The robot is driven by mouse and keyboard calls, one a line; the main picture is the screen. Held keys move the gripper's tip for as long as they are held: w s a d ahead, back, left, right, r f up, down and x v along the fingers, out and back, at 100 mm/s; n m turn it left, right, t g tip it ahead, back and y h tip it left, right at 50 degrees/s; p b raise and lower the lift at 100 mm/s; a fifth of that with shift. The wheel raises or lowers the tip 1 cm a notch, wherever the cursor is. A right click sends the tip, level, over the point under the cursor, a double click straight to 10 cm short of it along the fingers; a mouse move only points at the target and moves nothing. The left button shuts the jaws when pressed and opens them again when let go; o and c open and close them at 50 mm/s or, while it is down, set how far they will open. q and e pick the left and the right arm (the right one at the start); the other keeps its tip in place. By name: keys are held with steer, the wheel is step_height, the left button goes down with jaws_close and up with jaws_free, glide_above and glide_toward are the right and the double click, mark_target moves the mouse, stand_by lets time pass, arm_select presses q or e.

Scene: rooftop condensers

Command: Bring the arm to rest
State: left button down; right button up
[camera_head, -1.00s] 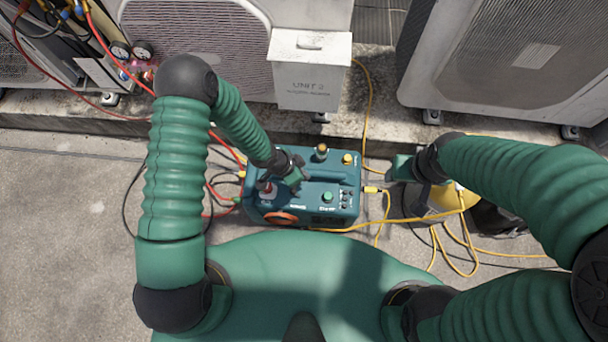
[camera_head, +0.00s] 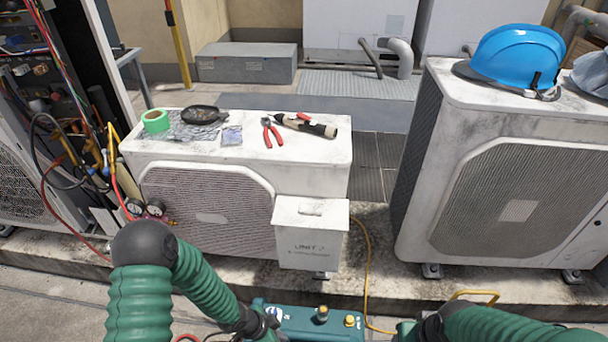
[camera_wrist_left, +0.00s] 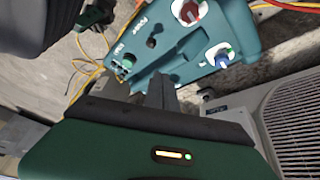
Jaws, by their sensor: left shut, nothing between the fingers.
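My left arm comes in from the left in the head view, bent at a dark elbow. Its gripper (camera_head: 268,328) is at the bottom edge, in front of the teal pump unit (camera_head: 308,318), mostly cut off. In the left wrist view the fingers (camera_wrist_left: 160,92) are shut and empty. The pump's top, with red and blue fittings, shows beyond them (camera_wrist_left: 185,50); no grip on it is visible. My right arm comes in from the lower right. Its gripper (camera_head: 405,329) is at the bottom edge beside the pump, and its jaws are hidden.
A condenser (camera_head: 320,165) with pliers, green tape and a dark pan on top stands behind the pump. A white box (camera_head: 310,240) marked UNIT is at its front. Another condenser (camera_head: 425,160) carries a blue helmet (camera_head: 515,55). A yellow hose (camera_head: 368,265) runs beside the pump.

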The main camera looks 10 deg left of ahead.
arm_select(q)
steer(key=s+a+r+n+y, duration=0.15)
steer(key=a+r+n, duration=0.3)
steer(key=r, duration=0.45)
steer(key=s+a+r+n+y, duration=0.1)
steer(key=a+r+n+y, duration=0.2)
steer(key=a+r, duration=0.35)
steer(key=s+d+r+n+p, duration=0.1)
steer(key=s+r+p, duration=0.1)
steer(key=r+p, duration=0.9)
steer(key=s+d+r+n+p, duration=0.1)
steer(key=s+r+n+p, duration=0.1)
steer(key=r+p, duration=0.9)
step_height(320, 180, up, 8)
steer(key=shift+s+d+f, duration=0.1)
steer(key=shift+s+d, duration=0.05)
steer(key=shift+s, duration=0.1)
steer(key=shift+n, duration=0.25)
